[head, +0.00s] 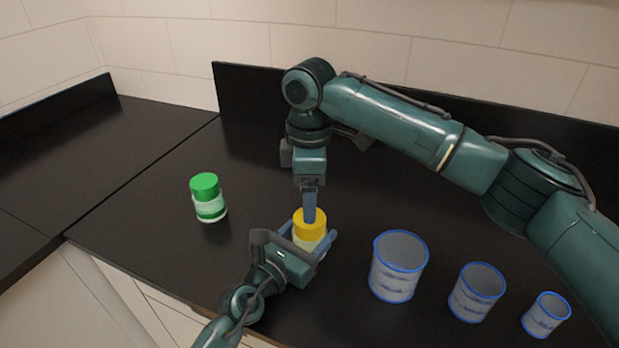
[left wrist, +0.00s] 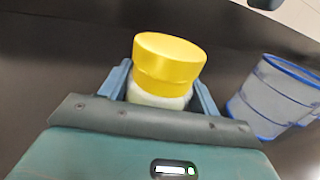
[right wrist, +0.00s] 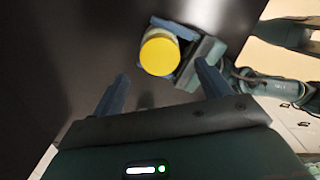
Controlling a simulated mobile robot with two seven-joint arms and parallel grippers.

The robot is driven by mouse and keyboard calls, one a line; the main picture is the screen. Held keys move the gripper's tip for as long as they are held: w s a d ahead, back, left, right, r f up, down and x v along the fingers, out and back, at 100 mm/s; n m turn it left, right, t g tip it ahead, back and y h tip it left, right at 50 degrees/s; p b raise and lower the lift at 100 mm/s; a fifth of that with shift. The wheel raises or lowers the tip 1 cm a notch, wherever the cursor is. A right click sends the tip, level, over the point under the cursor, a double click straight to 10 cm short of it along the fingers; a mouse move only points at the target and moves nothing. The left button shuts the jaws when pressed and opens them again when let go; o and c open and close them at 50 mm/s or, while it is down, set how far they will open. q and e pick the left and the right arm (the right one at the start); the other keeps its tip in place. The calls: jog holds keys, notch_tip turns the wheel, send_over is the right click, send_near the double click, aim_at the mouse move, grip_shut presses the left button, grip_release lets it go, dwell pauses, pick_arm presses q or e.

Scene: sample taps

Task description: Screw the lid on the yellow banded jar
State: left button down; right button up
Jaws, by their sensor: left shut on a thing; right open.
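The yellow banded jar has a pale body (head: 307,242) and stands upright on the dark counter. A yellow lid (head: 312,221) sits on its top; the left wrist view shows the lid (left wrist: 170,52) over a yellow band (left wrist: 163,86). I cannot tell how tightly it is seated. My left gripper (head: 311,238) is shut around the jar's body from the front. My right gripper (head: 310,215) is open and points down above the lid. In the right wrist view the lid (right wrist: 160,53) shows beyond the open fingertips, slightly left of centre.
A green-lidded jar (head: 208,198) stands to the left. The counter (head: 150,215) is clear around the green-lidded jar. A low black backsplash (head: 240,90) runs behind.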

jog(key=shift+f, duration=2.7)
jog(key=shift+c, duration=0.3)
jog(key=c, duration=1)
jog(key=o, duration=1.1)
notch_tip(320, 180, up, 12)
jog(key=shift+r, duration=0.1)
